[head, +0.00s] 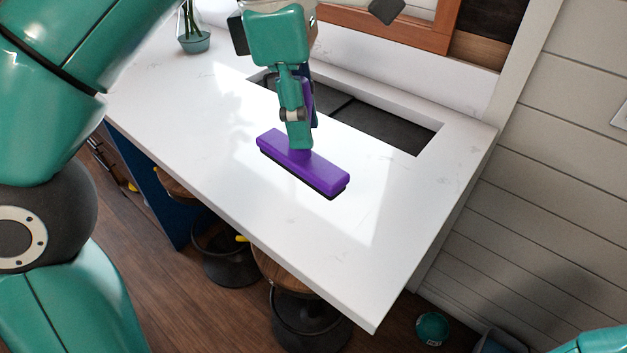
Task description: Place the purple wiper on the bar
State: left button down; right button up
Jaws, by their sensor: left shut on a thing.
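The purple wiper (318,174) has a long flat head with a dark strip along its underside and an upright purple handle. My left gripper (297,138) comes down from above and is shut on the wiper's handle, with its green finger hiding part of it. The wiper head is over the white bar (190,120), at the near side of the sink opening. I cannot tell whether the dark strip touches the bar top. My right gripper is not in view; only a bit of green arm shows at the lower right corner.
A dark rectangular sink opening (390,130) lies behind the wiper. A small plant pot (195,42) stands at the back left. Stools (290,275) stand under the bar's front edge. A green ball-like thing (432,328) is on the floor. The bar's right part is clear.

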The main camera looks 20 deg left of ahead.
aim_at(299, 202)
jog(key=k, duration=1.3)
jog(key=u, duration=0.35)
jog(key=i, duration=1.7)
jog(key=z, duration=0.2)
